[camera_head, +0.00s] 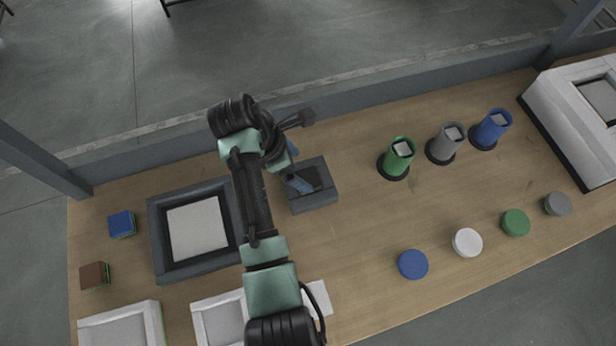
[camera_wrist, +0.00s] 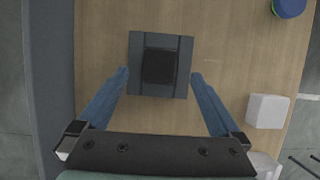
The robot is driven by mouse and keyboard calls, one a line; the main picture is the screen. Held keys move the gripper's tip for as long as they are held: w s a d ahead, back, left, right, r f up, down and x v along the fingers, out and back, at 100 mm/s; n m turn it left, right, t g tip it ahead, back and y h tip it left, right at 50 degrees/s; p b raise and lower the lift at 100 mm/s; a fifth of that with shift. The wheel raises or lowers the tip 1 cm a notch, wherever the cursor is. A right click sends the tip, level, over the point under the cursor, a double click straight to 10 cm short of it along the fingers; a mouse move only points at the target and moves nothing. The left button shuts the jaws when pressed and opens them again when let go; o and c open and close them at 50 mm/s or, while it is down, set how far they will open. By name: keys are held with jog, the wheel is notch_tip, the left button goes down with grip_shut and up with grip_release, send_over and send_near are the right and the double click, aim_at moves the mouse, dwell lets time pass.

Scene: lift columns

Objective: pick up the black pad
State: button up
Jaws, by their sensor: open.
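The black pad (camera_wrist: 160,66) lies in the middle of a dark grey square block (camera_wrist: 137,80) in the wrist view. In the head view the block (camera_head: 316,200) stands near the middle of the wooden table, and the pad (camera_head: 318,178) shows on its top, partly hidden by a finger. My gripper (camera_wrist: 160,75) is open, its two blue fingers apart on either side of the pad in the picture, with nothing between them. In the head view my gripper (camera_head: 296,166) is over the left part of the block; its height above the pad is hard to tell.
A dark framed tray (camera_head: 160,245) stands left of the block. Green (camera_head: 399,155), grey (camera_head: 446,142) and blue (camera_head: 491,128) cylinders stand to the right. Several round discs, such as a blue one (camera_head: 413,264), lie along the front. Bare table lies right of the block.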

aim_at(308, 178)
jog(key=x, duration=0.4)
jog(key=shift+s+a+f+p, duration=0.15)
jog(key=shift+s+a+p, duration=0.05)
jog(key=shift+p, duration=0.2)
jog(key=shift+w+d+f, duration=0.15)
jog(key=shift+d+f, duration=0.05)
jog(key=shift+f, duration=0.35)
grip_shut()
